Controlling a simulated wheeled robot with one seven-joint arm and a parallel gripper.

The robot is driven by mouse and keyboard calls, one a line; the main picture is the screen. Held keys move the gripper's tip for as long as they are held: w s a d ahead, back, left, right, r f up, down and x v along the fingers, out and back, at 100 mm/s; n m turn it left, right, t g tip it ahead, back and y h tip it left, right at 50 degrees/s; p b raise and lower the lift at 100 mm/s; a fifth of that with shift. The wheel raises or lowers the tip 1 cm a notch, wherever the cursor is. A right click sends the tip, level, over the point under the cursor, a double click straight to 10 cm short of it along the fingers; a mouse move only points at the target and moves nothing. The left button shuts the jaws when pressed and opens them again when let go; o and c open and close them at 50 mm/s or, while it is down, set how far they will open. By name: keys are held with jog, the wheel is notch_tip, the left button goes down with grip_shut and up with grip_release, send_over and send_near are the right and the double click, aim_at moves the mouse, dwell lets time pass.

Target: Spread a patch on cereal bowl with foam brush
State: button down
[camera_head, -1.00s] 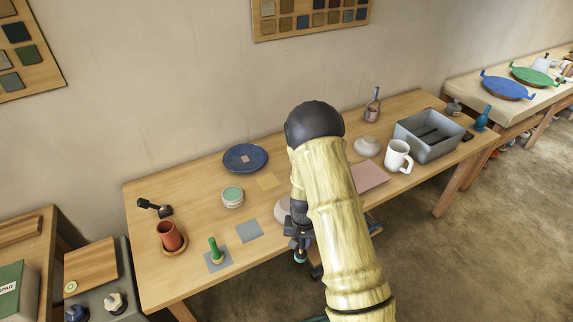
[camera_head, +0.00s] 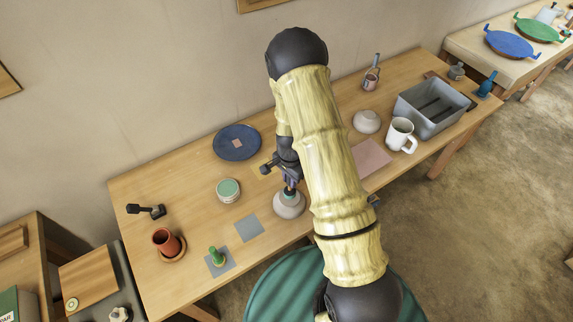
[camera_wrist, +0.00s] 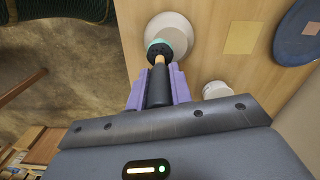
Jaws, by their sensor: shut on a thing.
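My gripper (camera_head: 288,180) is shut on the foam brush, with its purple fingers (camera_wrist: 157,88) either side of the handle in the wrist view. The foam brush (camera_wrist: 159,60) has a dark and wooden handle, a black collar and a teal head. Its head points down at the cereal bowl (camera_head: 289,207), a pale bowl that looks upside down near the table's front edge. The bowl also shows in the wrist view (camera_wrist: 178,30), partly behind the brush. The head is over or on the bowl's top; contact cannot be told. No patch can be made out on the bowl.
A jar with teal contents (camera_head: 228,191) and a blue plate (camera_head: 225,150) stand to the left. A white mug (camera_head: 400,134), another pale bowl (camera_head: 366,121) and a grey bin (camera_head: 430,120) are right.

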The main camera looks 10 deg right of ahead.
jog(key=shift+w, duration=0.15)
jog(key=shift+r, duration=0.1)
jog(key=shift+f+b, duration=0.6)
notch_tip(320, 180, down, 4)
jog(key=b, duration=0.3)
jog(key=shift+r, duration=0.25)
jog(key=w, duration=0.1)
jog(key=w+a, duration=0.1)
jog(key=w+p, duration=0.1)
jog(key=shift+w+a+r, duration=0.15)
jog(key=shift+w+r, duration=0.2)
jog(key=shift+w, duration=0.05)
